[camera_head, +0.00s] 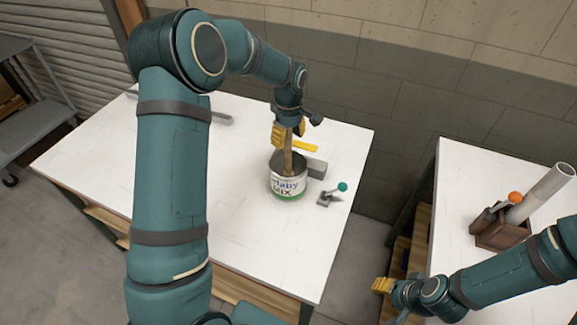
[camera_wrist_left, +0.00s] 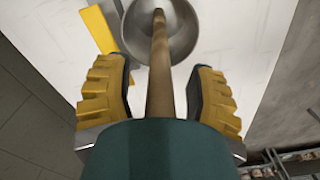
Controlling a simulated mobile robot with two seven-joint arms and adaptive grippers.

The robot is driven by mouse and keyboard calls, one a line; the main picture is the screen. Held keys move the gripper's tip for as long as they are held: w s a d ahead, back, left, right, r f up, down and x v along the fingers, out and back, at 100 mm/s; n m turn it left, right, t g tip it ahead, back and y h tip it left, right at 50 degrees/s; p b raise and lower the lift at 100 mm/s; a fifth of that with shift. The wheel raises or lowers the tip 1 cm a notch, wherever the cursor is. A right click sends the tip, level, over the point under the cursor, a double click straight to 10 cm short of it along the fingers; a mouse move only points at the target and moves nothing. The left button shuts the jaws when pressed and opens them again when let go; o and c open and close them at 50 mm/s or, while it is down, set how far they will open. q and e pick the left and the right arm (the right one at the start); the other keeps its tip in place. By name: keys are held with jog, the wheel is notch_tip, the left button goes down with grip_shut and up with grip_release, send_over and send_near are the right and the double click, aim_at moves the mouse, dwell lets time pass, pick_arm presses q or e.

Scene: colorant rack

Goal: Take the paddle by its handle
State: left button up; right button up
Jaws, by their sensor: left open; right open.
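The paddle's wooden handle (camera_head: 288,158) stands up out of a can (camera_head: 287,186) with a white and green printed label on the white table. In the left wrist view the handle (camera_wrist_left: 160,65) runs down into the can's grey round inside (camera_wrist_left: 185,28). My left gripper (camera_head: 288,134) is above the can, with its yellow fingers open on either side of the handle. A gap shows between the handle and each finger. The lower end of the paddle is hidden in the can. My right gripper (camera_head: 382,286) is open and empty, low between the two tables.
A yellow strip (camera_head: 304,146) and a grey block (camera_head: 315,168) lie behind the can. A small grey tool with a teal knob (camera_head: 342,187) stands to its right. A brown box (camera_head: 499,232) with a grey tube (camera_head: 541,194) stands on the right table. The front of the white table (camera_head: 250,245) is clear.

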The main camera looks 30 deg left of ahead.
pick_arm(q)
grip_shut()
dwell(0.3)
